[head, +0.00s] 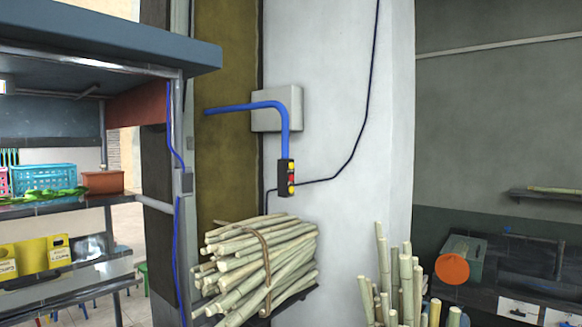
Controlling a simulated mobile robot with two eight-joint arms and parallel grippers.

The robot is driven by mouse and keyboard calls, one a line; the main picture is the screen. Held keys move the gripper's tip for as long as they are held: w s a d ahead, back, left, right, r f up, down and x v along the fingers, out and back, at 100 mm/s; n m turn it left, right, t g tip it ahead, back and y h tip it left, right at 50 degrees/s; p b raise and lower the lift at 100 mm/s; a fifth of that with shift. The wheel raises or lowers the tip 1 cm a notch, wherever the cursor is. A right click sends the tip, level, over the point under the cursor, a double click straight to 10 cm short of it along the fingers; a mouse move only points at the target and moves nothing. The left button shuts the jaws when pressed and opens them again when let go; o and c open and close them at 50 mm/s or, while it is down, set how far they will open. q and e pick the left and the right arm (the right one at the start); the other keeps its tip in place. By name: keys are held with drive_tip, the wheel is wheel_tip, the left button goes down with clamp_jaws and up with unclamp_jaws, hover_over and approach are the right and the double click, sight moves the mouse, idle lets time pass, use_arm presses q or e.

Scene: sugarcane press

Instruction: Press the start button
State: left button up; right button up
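A small dark control box (286,178) hangs at the lower end of a bent blue conduit, in front of the white wall in the head view. Its face carries small round buttons, with yellow ones at the top and bottom and red between them. No green button shows on it. I cannot tell which of these is the start button, as any labels are too small to read. Neither of my grippers shows in this view.
A tied bundle of sugarcane (258,262) lies on a shelf below the control box. Upright cane stalks (397,285) stand to the right. A stall counter (70,207) with baskets is at left. Black cable (362,120) runs along the wall. Space before the box looks clear.

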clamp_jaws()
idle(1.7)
